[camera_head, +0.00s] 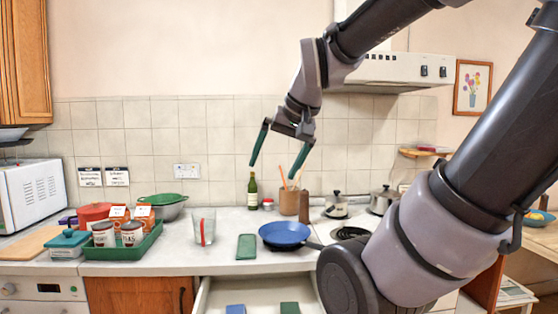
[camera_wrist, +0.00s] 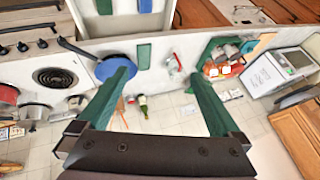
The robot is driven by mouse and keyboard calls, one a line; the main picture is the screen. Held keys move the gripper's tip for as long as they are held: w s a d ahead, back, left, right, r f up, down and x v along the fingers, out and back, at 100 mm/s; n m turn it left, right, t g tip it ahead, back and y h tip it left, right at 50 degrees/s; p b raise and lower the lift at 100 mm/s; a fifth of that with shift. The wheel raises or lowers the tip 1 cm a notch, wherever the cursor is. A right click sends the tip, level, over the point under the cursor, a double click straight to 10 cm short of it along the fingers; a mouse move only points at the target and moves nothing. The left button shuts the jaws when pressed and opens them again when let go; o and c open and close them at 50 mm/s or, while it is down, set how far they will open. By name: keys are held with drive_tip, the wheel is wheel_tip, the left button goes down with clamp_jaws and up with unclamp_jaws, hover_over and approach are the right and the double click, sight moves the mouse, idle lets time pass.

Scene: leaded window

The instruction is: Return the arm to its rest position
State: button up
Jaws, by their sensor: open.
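My gripper (camera_head: 276,165) hangs in the air above the counter, in front of the tiled wall. Its two green fingers are spread wide with nothing between them. In the wrist view my gripper (camera_wrist: 166,92) also shows open and empty, with the counter beyond it. My arm comes in from the right side of the head view and bends down to the gripper. The fingers touch nothing that I can see.
Below are a blue pan (camera_head: 285,234), a green bottle (camera_head: 252,192), a wooden utensil holder (camera_head: 290,202), a glass (camera_head: 204,226) and a green tray (camera_head: 122,250) with cans. An open drawer (camera_head: 258,292) sticks out below the counter. A range hood (camera_head: 395,70) hangs right of the gripper.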

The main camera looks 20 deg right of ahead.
drive_tip(key=shift+s+r+t, duration=0.15)
drive_tip(key=shift+s+r, duration=0.05)
drive_tip(key=shift+s, duration=0.35)
drive_tip(key=shift+s+r+t, duration=0.15)
drive_tip(key=shift+s+r, duration=0.05)
drive_tip(key=shift+s, duration=0.35)
idle(0.6)
